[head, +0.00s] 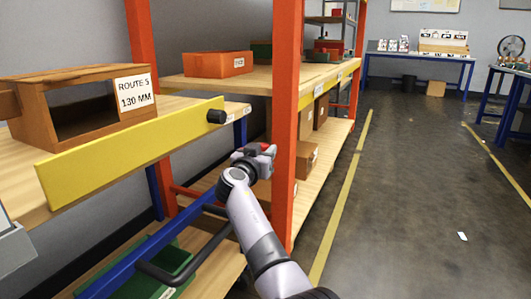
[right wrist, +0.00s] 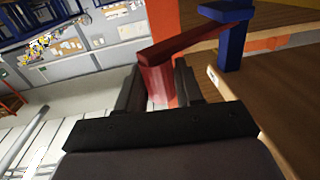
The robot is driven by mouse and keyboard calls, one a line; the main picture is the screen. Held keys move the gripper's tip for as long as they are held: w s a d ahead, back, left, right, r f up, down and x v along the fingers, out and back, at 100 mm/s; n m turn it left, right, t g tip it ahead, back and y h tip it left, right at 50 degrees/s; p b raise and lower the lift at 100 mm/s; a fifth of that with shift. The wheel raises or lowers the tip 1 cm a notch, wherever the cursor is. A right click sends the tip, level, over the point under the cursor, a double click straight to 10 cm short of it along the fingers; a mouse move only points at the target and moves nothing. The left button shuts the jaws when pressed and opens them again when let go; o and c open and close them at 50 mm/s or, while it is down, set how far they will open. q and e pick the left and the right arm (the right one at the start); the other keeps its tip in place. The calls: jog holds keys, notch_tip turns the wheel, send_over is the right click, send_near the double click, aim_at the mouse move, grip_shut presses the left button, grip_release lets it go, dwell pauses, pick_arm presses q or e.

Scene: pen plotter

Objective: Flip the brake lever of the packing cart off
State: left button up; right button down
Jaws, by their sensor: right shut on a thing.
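The red brake lever (right wrist: 165,60) shows in the right wrist view as a bar running from a blue post (right wrist: 230,45) to a thicker end. That end is between the two dark fingers of my right gripper (right wrist: 157,90), which is shut on it. In the head view my right gripper (head: 265,152) is beside the orange shelf upright, with only a bit of red at its tip. The packing cart shows blue frame bars (head: 122,275) and a dark handle bar (head: 205,252) at lower left. My left gripper is not in view.
A yellow board (head: 130,152) with a black knob (head: 216,116) edges the wooden top at left, which bears a wooden box (head: 90,128). An orange upright (head: 285,110) stands close to my right gripper. The grey floor (head: 400,210) at right is mostly clear.

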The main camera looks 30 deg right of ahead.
dwell(0.5)
jog(key=c, duration=0.8)
grip_release()
jog(key=shift+a, duration=0.1)
jog(key=shift+c, duration=0.2)
jog(key=shift+r, duration=0.1)
pick_arm(q)
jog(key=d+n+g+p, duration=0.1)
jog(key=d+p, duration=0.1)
jog(key=p, duration=0.1)
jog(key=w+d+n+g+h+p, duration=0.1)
jog(key=p, duration=0.2)
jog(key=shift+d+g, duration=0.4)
pick_arm(e)
notch_tip(320, 180, up, 20)
